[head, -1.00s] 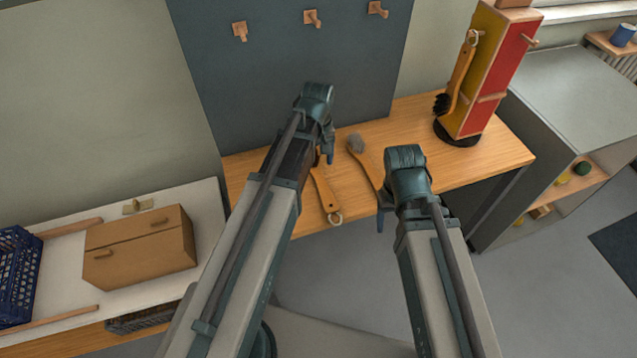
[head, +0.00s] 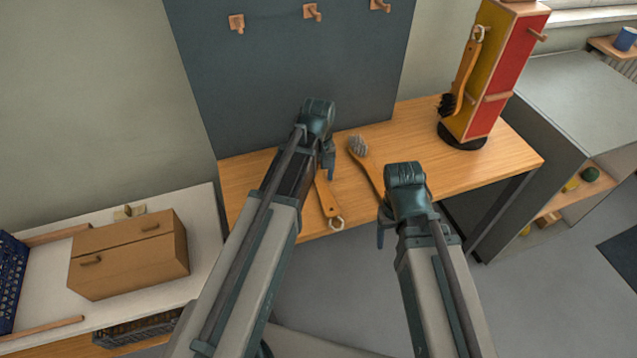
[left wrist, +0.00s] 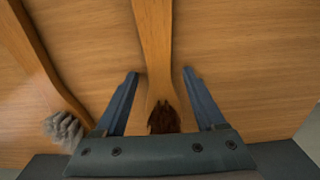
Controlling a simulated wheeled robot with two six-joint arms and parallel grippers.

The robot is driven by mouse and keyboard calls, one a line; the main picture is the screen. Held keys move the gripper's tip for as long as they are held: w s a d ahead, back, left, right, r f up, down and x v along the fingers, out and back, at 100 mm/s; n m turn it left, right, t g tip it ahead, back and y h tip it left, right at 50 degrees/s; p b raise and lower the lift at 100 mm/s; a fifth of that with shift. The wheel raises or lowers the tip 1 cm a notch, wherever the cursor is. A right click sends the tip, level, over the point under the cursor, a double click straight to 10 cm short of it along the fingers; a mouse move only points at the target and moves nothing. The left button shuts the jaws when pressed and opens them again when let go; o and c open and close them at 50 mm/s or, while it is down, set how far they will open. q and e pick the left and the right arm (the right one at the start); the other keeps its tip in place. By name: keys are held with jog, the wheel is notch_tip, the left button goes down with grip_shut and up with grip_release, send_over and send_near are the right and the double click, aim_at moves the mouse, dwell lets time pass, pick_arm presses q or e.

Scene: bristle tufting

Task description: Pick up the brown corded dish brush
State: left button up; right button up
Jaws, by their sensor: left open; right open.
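The brown corded dish brush (head: 327,195) lies on the wooden bench, its light wooden handle and pale cord loop (head: 336,223) pointing to the front edge. In the head view my left arm hides its head. The left wrist view shows its dark brown bristles (left wrist: 164,118) near the gripper's base and its handle (left wrist: 154,45) running between the fingers. My left gripper (head: 327,170) is open over the brush, with a gap on both sides and no grip on it. My right gripper (head: 381,232) is open near the bench's front edge, by the grey-bristled brush's handle.
The grey-bristled brush (head: 358,147) lies just right of the brown one; its bristles show in the left wrist view (left wrist: 63,128). A black-bristled brush (head: 462,75) hangs on a yellow and red stand (head: 489,85). A dark pegboard (head: 290,80) rises behind the bench (head: 415,130).

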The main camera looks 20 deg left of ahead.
pick_arm(q)
grip_shut()
jog(key=shift+r, duration=0.15)
pick_arm(e)
jog(key=shift+r, duration=0.2)
